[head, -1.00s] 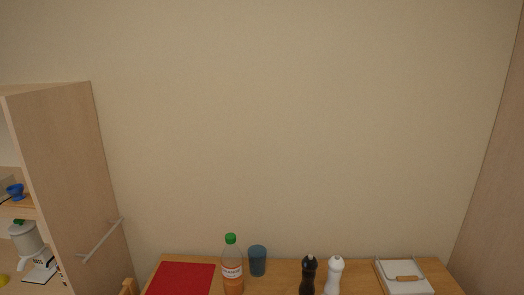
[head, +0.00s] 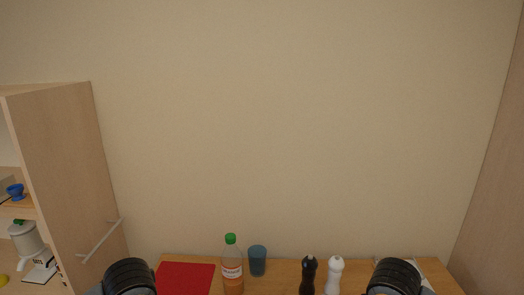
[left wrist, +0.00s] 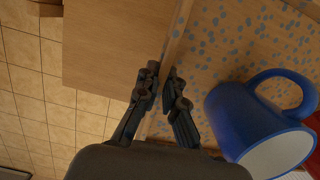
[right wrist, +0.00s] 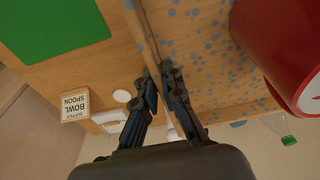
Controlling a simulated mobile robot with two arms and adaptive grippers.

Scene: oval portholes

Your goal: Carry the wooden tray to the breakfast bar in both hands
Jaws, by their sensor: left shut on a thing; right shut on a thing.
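The wooden tray has a blue-speckled floor and a thin wooden rim; it shows in the left wrist view (left wrist: 182,25) and the right wrist view (right wrist: 143,28). My left gripper (left wrist: 163,72) is shut on one rim, and my right gripper (right wrist: 158,72) is shut on another stretch of rim. A blue mug (left wrist: 240,115) stands in the tray beside my left gripper. A red vessel (right wrist: 270,45), partly cut off, is in the tray beside my right gripper. In the head view the tray and fingertips are out of sight; only dark parts of my arms show.
A wooden surface (head: 290,272) stands against the wall, bearing a red mat (head: 185,278), a bottle (head: 232,268), a blue cup (head: 257,262), a black mill (head: 308,275) and a white mill (head: 335,274). A tall cabinet (head: 70,170) is at left. A green mat (right wrist: 55,25) shows too.

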